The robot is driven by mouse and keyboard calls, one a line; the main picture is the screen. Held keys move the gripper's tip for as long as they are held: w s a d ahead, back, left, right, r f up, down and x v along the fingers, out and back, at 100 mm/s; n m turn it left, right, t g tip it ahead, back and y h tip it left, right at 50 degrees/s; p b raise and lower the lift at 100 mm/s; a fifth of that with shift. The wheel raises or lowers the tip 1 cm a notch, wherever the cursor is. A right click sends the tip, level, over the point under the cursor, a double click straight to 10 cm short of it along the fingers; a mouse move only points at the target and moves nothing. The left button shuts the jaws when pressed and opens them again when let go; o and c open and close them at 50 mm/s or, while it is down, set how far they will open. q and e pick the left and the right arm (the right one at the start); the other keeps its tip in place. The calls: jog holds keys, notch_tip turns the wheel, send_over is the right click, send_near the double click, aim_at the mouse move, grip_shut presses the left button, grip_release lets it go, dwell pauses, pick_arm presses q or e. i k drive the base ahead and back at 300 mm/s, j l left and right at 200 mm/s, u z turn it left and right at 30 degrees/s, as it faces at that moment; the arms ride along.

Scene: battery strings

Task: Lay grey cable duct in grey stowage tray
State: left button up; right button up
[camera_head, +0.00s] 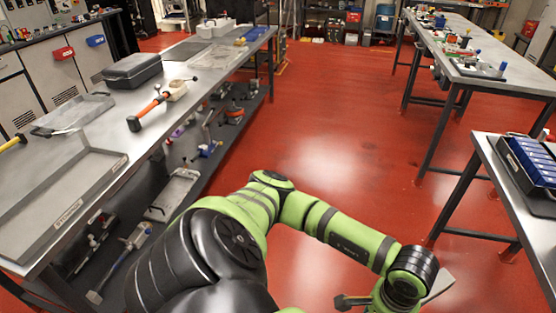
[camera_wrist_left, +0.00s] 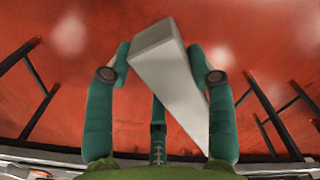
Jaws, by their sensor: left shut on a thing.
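My left gripper (camera_wrist_left: 161,62) is shut on the grey cable duct (camera_wrist_left: 170,65), a long pale grey box-shaped bar. In the left wrist view the duct lies tilted between the two teal fingers, above the red floor. In the head view my left arm reaches to the lower right, and a piece of the duct also shows beside the wrist (camera_head: 440,286). The fingers are mostly hidden there. The grey stowage tray (camera_head: 92,188), shallow with a label on its front wall, sits on the left bench, well apart from the duct. My right gripper is not in view.
The left bench also holds an orange-black hammer-like tool (camera_head: 150,106), a dark case (camera_head: 132,70) and a smaller grey tray (camera_head: 85,112). A bench at right carries a box of blue parts (camera_head: 530,160). The red floor between the benches is clear.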

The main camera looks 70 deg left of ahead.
aim_at(61, 197)
jog(key=i+j+u, duration=0.1)
jog(key=u, duration=1.6)
jog(key=i+u, duration=0.1)
jog(key=u, duration=0.3)
jog(key=i+u, duration=0.15)
jog(key=u, duration=0.3)
jog(key=i+u, duration=0.1)
jog(key=u, duration=0.3)
jog(key=l+u, duration=0.15)
jog(key=u, duration=0.3)
jog(key=i, duration=0.05)
